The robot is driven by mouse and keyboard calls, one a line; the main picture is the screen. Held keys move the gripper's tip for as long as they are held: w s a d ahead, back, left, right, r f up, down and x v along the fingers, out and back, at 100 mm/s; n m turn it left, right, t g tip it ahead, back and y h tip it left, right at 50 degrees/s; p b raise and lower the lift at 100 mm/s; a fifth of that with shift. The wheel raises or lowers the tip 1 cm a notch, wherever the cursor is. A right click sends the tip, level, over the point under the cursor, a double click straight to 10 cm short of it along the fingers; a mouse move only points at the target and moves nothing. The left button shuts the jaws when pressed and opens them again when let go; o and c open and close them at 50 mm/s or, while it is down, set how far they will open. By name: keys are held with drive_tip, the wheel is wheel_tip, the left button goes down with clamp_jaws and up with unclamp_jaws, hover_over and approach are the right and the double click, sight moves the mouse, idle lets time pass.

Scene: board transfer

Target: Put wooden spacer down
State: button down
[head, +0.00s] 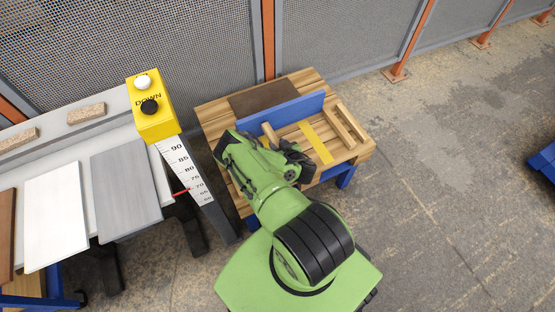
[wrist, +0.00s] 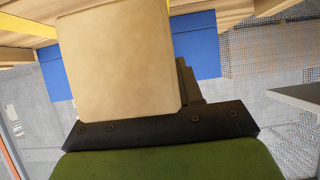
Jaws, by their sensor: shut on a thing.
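The wooden spacer (wrist: 120,65) is a pale block that fills the upper left of the wrist view, right in front of the black gripper mount. In the head view a short end of a wooden piece (head: 269,132) shows just beyond my gripper (head: 280,150), and most of it is hidden by the arm. My gripper is shut on the spacer over the wooden workbench (head: 215,115). The fingertips are hidden, and I cannot tell whether the spacer touches the bench top.
On the bench are a blue upright board (head: 285,111), a dark brown panel (head: 262,97), a yellow strip (head: 316,143) and another wooden bar (head: 346,122). A yellow button box (head: 155,122) and scale stand left, beside grey and white boards (head: 55,215).

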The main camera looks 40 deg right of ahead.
wheel_tip(320, 180, down, 7)
drive_tip(key=b, duration=0.3)
drive_tip(key=shift+r, duration=0.1)
drive_tip(key=c, duration=0.7)
unclamp_jaws()
drive_tip(key=shift+c, duration=0.2)
